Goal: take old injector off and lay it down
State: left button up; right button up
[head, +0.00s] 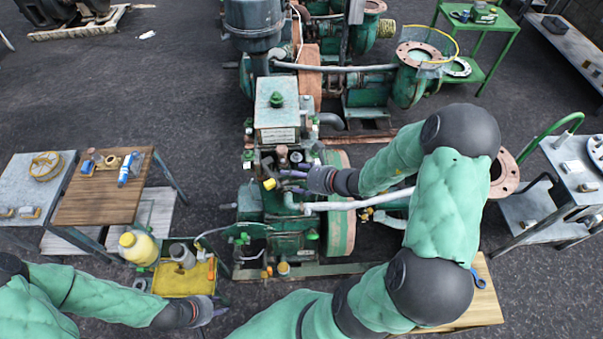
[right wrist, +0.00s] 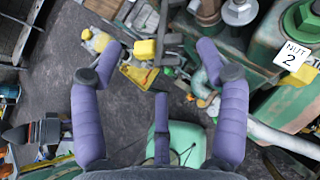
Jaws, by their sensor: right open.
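My right gripper (head: 284,182) is over the top of the green engine (head: 290,225) in the head view. A small yellow-ended part (head: 269,184) is just left of the fingertips; a yellow block on a grey stem (right wrist: 145,49) shows beyond the fingers in the wrist view. Several upright fittings (head: 283,153) stand behind the fingers. I cannot tell which part is the old injector. My left gripper (head: 213,311) is low at the front, by the yellow tray (head: 205,279); its finger opening is unclear.
A yellow jug (head: 138,247) and a grey can stand left of the engine. A wooden-topped table (head: 95,205) holds small parts.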

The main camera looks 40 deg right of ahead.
jog(key=m+t+h, duration=0.2)
send_near(284, 156)
jog(key=s, duration=0.1)
jog(key=b+x, duration=0.1)
jog(key=x, duration=0.9)
jog(key=shift+w, duration=0.3)
grip_shut()
jog(key=c, duration=0.9)
grip_release()
jog(key=shift+y, duration=0.3)
jog(key=c, duration=0.5)
jog(key=shift+r, duration=0.15)
grip_shut()
